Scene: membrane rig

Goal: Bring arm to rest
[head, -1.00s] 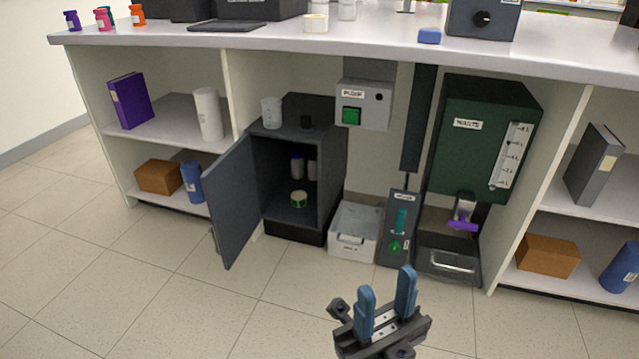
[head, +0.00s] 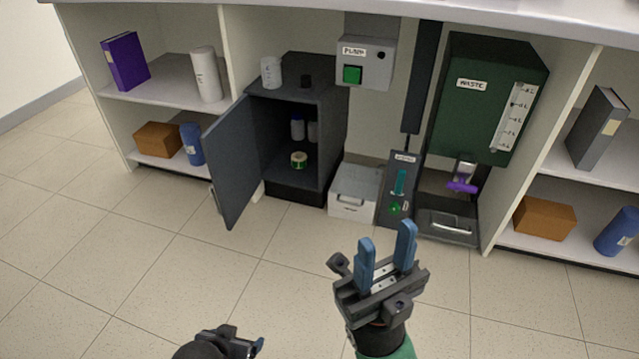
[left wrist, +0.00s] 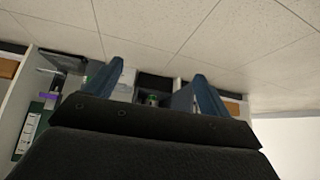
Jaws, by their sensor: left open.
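My left gripper (head: 256,345) shows only partly at the bottom edge of the head view, over the floor. In the left wrist view its two blue fingers (left wrist: 158,82) stand apart with nothing between them. My right gripper (head: 386,238) is in the lower middle of the head view, its blue fingers apart and empty. It appears in front of the bench, over bare floor in the picture. Neither gripper appears to touch anything.
A dark cabinet (head: 327,100) under the bench has its door (head: 232,165) swung open. Beside it are a grey drawer box (head: 354,190), pump box (head: 378,62), and green waste tank (head: 490,120). The tiled floor (head: 130,270) in front is clear.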

